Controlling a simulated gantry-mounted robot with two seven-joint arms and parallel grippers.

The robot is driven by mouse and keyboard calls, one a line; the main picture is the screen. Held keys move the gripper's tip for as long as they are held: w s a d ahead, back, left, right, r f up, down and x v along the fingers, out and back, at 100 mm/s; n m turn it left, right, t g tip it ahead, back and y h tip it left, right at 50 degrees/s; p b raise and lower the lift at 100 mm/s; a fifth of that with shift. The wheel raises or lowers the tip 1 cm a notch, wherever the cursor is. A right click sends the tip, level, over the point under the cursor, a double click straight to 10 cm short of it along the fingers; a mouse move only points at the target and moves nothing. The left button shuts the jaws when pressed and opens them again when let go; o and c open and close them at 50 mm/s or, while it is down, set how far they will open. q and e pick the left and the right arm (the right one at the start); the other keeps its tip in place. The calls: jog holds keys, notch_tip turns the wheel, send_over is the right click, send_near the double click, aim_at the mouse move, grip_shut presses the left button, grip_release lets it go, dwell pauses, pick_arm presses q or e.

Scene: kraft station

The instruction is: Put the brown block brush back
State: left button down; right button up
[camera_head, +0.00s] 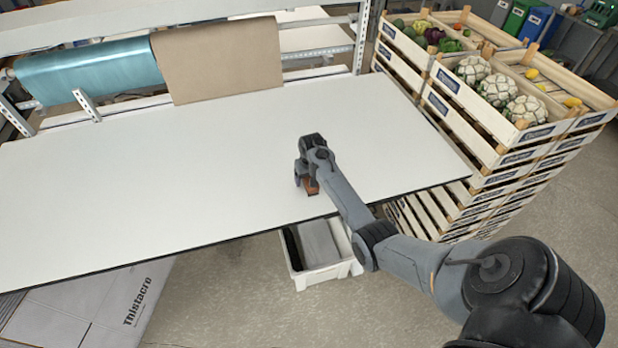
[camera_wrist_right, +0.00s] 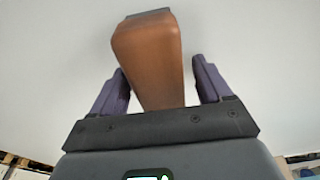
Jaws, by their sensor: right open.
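The brown block brush (camera_head: 311,187) sits at the white table's (camera_head: 200,170) surface near its front edge, partly hidden by my right gripper in the head view. In the right wrist view the brush (camera_wrist_right: 149,62) shows as a brown wooden block with a dark strip at its far end. My right gripper (camera_wrist_right: 160,80) is open, with its two fingers on either side of the near part of the brush and gaps visible on both sides. In the head view my right gripper (camera_head: 306,182) is low over the table. My left gripper is not in view.
A white bin (camera_head: 325,274) with grey and dark contents stands below the table's front edge. Stacked wooden crates (camera_head: 480,140) with vegetables stand at the right. Brown paper (camera_head: 218,62) and a teal roll (camera_head: 85,72) hang at the back. The table is otherwise bare.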

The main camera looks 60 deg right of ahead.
jog(key=shift+r, duration=0.1)
jog(key=r, duration=0.7)
jog(key=s+a+r, duration=0.1)
jog(key=r, duration=0.3)
jog(key=shift+s+a+r, duration=0.1)
jog(key=shift+r, duration=0.05)
jog(key=shift+s+a, duration=0.2)
jog(key=shift+a, duration=0.05)
jog(key=s+a+f+n, duration=0.2)
jog(key=s+a, duration=0.2)
jog(key=a, duration=0.3)
jog(key=s+a+f+n+t+h, duration=0.1)
jog(key=s+a+f+n, duration=0.2)
jog(key=a, duration=0.4)
jog(key=s+a+f+n, duration=0.2)
jog(key=s+a, duration=0.2)
jog(key=a, duration=0.4)
jog(key=s+a+r+n+t+y, duration=0.1)
jog(key=s+a+r+n+y, duration=0.1)
jog(key=s+a, duration=0.9)
jog(key=a+r+n, duration=0.1)
jog(key=a, duration=0.2)
jog(key=shift+s+a+r, duration=0.15)
jog(key=shift+r, duration=0.25)
jog(key=shift+r, duration=0.1)
notch_tip(320, 180, up, 13)
jog(key=p, duration=1.3)
